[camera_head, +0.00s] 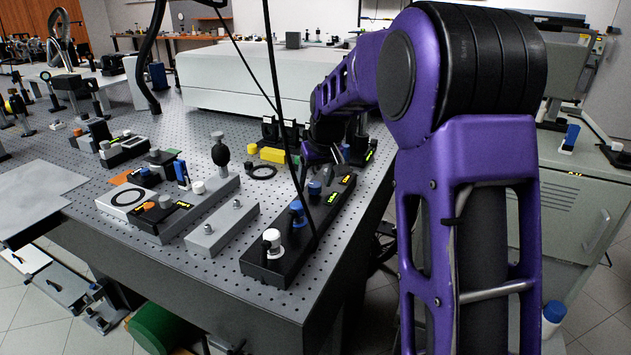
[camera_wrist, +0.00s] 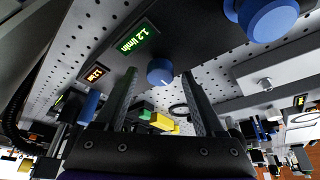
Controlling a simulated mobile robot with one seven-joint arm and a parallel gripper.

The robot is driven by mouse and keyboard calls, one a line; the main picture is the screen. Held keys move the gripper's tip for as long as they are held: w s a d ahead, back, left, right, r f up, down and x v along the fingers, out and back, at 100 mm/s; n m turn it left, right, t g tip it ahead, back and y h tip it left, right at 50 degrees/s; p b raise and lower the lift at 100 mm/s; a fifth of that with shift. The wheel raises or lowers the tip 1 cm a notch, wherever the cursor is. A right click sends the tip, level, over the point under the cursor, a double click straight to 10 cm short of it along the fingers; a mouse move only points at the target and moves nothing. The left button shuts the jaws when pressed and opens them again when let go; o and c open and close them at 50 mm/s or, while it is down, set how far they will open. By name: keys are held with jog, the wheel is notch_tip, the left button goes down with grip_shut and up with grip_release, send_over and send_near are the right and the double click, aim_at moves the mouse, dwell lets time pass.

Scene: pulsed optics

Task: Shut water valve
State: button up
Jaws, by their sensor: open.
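A black panel (camera_head: 287,255) on the optical table carries a row of knobs and lit displays. In the wrist view, a small blue knob (camera_wrist: 160,72) shows between the fingers of my open gripper (camera_wrist: 160,84), and I see no contact. A green display reading 1.2 l/min (camera_wrist: 138,38) is beside it, with an orange display (camera_wrist: 95,73) farther off. A larger blue knob (camera_wrist: 265,18) is at the upper right. In the head view, my gripper (camera_head: 318,156) is over the panel's far end, its fingers partly hidden. Blue knobs (camera_head: 297,209) stand nearer. I see no label naming the water valve.
A white knob (camera_head: 271,237) stands at the panel's near end. A grey block (camera_head: 222,228) lies to its left. A yellow block (camera_head: 272,155) and a dark ring (camera_head: 262,172) lie beyond. A dark cable hangs in front of the panel. The table edge is close on the right.

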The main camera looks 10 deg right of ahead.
grip_shut()
dwell(0.4)
jog(key=n+y+p, duration=0.1)
jog(key=n, duration=0.1)
jog(key=n+y+p, duration=0.1)
jog(key=n, duration=0.1)
jog(key=shift+d+r+n+g, duration=0.1)
jog(key=shift+d+n+g, duration=0.1)
jog(key=shift+n+g, duration=0.15)
jog(key=n+g+y+p, duration=0.1)
jog(key=n+p, duration=0.1)
jog(key=n, duration=0.2)
jog(key=shift+w+n, duration=0.15)
jog(key=shift+n, duration=0.2)
jog(key=n+g+p, duration=0.1)
jog(key=n, duration=0.1)
jog(key=n+g+y+p, duration=0.1)
jog(key=n+p, duration=0.1)
jog(key=n, duration=0.1)
jog(key=shift+w+r, duration=0.1)
jog(key=shift+w, duration=0.05)
jog(key=shift+n+g+p, duration=0.65)
jog(key=shift+n+p, duration=0.6)
jog(key=shift+n, duration=0.45)
jog(key=shift+f, duration=0.2)
